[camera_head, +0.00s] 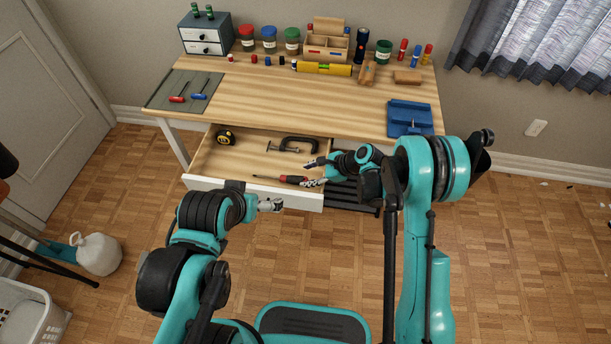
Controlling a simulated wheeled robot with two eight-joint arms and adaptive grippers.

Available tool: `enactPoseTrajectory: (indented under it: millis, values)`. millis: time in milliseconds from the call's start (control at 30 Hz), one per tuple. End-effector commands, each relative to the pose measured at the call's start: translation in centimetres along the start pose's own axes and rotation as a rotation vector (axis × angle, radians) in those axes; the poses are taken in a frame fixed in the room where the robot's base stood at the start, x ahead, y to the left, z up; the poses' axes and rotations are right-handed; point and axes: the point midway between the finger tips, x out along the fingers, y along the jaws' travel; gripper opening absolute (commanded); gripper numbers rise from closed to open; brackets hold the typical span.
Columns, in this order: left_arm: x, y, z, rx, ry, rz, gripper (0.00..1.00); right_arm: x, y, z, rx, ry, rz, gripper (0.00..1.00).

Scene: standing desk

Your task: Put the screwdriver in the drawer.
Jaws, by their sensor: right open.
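A screwdriver with a red and black handle (290,179) lies inside the open drawer (215,181), near the front wall, its shaft pointing left. My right gripper (311,173) is open at the handle end of the screwdriver, over the drawer's right front part. One finger is close to the handle; whether they touch I cannot tell. My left gripper (271,204) is outside the drawer, in front of its front panel. Its fingers are too small to show whether they are open.
The drawer also holds a yellow tape measure (225,138) and a black clamp (292,145). Red and blue screwdrivers lie on a grey mat (160,96) on the desk. A blue vise-like block (408,117) sits at the right. The desk's middle is clear.

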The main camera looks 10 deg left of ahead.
Motion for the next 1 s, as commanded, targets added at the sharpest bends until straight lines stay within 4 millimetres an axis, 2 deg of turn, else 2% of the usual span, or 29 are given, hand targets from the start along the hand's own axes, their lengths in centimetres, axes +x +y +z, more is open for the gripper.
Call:
enactPoseTrajectory:
  millis: [33, 100, 300, 500, 767, 867, 1000]
  values:
    - [-0.7, 0.0, -0.6, 0.0, 0.0, 0.0, 1.0, -1.7, -0.1, 0.3, 0.003, 0.0, -0.002, 0.47]
    - [-1.2, 0.0, -0.9, 0.0, 0.0, 0.0, 1.0, -3.4, -0.2, 0.3, 0.003, 0.001, -0.003, 0.47]
    - [-2.3, 0.0, -1.7, 0.0, 0.0, 0.0, 1.0, -7.6, -0.1, 0.2, 0.003, 0.001, -0.002, 0.47]
    - [-2.8, 0.0, -2.0, 0.0, 0.0, 0.0, 1.0, -9.8, 0.0, 0.1, 0.001, 0.0, -0.001, 0.47]
    - [-2.8, 0.0, -2.0, 0.0, 0.0, 0.0, 1.0, -10.5, 0.0, 0.3, -0.011, 0.006, -0.003, 0.47]
    - [-2.8, 0.0, -2.0, 0.0, 0.0, 0.0, 1.0, -12.2, -0.1, 1.0, -0.072, 0.038, -0.017, 0.47]
    - [-2.8, 0.0, -2.0, 0.0, 0.0, 0.0, 1.0, -16.8, 0.3, 2.9, -0.26, 0.139, -0.044, 0.47]
